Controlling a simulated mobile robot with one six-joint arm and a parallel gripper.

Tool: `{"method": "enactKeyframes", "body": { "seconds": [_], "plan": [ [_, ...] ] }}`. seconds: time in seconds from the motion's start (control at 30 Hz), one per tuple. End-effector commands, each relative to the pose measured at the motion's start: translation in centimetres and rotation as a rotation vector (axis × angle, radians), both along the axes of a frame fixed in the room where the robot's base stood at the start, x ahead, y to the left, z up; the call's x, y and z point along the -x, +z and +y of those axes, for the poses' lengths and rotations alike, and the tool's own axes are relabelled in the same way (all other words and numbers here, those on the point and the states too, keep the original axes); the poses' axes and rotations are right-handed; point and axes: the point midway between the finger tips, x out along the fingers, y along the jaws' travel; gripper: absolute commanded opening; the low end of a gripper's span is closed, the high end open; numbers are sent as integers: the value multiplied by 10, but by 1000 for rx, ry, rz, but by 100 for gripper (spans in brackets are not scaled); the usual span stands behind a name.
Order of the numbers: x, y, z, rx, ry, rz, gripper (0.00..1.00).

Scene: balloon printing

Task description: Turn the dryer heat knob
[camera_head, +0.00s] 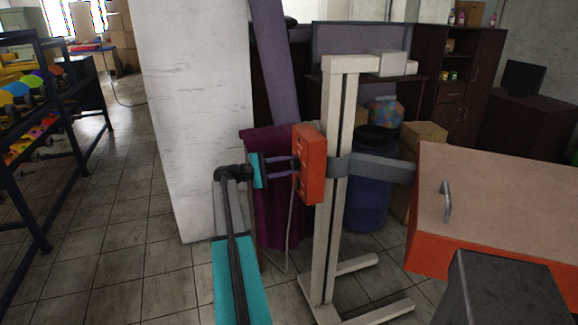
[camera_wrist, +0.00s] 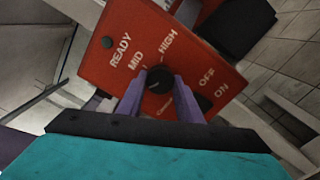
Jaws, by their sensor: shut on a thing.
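The dryer heat knob (camera_wrist: 159,80) is a round black dial on a red control box (camera_wrist: 195,62). In the wrist view the box carries white lettering: READY, MID, HIGH, OFF and ON. The purple fingers of my gripper (camera_wrist: 158,92) are on both sides of the knob and shut on it. A pale pointer line on the knob is too small to read surely. In the head view the red box (camera_head: 310,164) is fixed to a cream upright stand (camera_head: 337,200), and my gripper (camera_head: 292,166) reaches it from the left. The knob is hidden there.
A grey band joins the stand to an orange-sided, tan-topped unit with a handle (camera_head: 447,201) at right. A blue barrel (camera_head: 368,195) stands behind. A white pillar (camera_head: 196,120) is behind my arm. A black rack (camera_head: 45,170) is at left, with open tiled floor between.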

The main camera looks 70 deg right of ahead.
Motion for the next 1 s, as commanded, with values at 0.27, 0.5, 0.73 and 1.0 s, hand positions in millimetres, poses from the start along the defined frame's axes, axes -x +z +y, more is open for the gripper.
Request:
{"method": "enactKeyframes", "body": {
  "seconds": [0.27,0.5,0.73,1.0],
  "plan": [
    [-1,0,-1,0,3,1,51],
    [0,0,0,0,1,0,51],
    [-6,0,4,0,1,0,51],
    [-31,-2,24,1,3,1,51]
  ]
}}
